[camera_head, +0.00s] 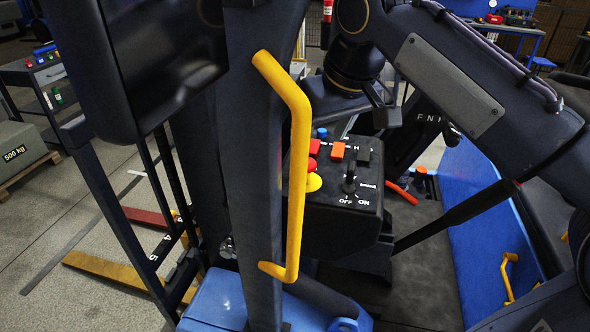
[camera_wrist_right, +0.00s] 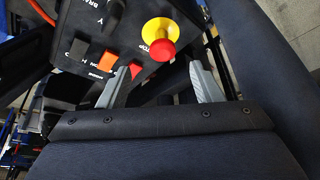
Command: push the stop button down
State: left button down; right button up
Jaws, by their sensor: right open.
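The stop button (camera_head: 311,165) is a red mushroom cap on a yellow base, on the left side of a black control box (camera_head: 335,222). In the head view the yellow handle bar partly covers the button's left side. In the right wrist view the stop button (camera_wrist_right: 160,33) shows whole, standing up from its yellow disc. My right gripper (camera_head: 364,98) is above and behind the box. Its two grey fingers are spread in the wrist view (camera_wrist_right: 159,70), with the button beyond their tips, roughly centred between them. No contact shows. My left gripper is not in view.
The yellow handle bar (camera_head: 298,150) on a dark pillar stands close in front of the box. Red, orange and black switches (camera_head: 337,151) and an OFF/ON key switch (camera_head: 349,180) sit beside the button. A blue panel (camera_head: 480,215) is at the right.

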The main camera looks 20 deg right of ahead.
jog(key=x, duration=0.5)
jog(key=b+x, duration=0.1)
jog(key=x, duration=0.1)
jog(key=shift+w+a+f, duration=0.15)
jog(key=shift+w+a, duration=0.05)
jog(key=shift+w, duration=0.25)
